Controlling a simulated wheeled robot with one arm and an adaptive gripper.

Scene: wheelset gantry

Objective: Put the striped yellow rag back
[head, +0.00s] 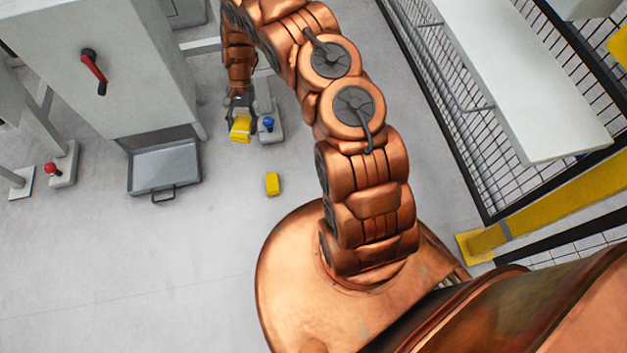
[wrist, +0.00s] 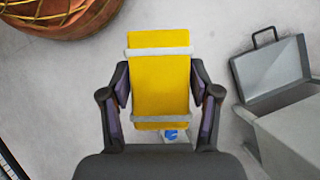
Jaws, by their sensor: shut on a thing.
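The striped yellow rag (wrist: 160,84) is a flat yellow block shape with a pale band near each end. In the wrist view it lies between the two dark fingers of my gripper (wrist: 160,92), which is shut on its sides. In the head view my gripper (head: 240,106) points down, with the yellow rag (head: 240,130) below it, above the floor. It is beside the blue knob on a grey stand. The gripper hides part of the rag in the head view.
A second yellow block (head: 272,184) lies on the floor. A grey open tray (head: 165,168) with a handle sits by the grey cabinet (head: 110,70); the tray also shows in the wrist view (wrist: 270,70). A blue knob (head: 268,123) is near. Mesh fencing (head: 470,140) stands right.

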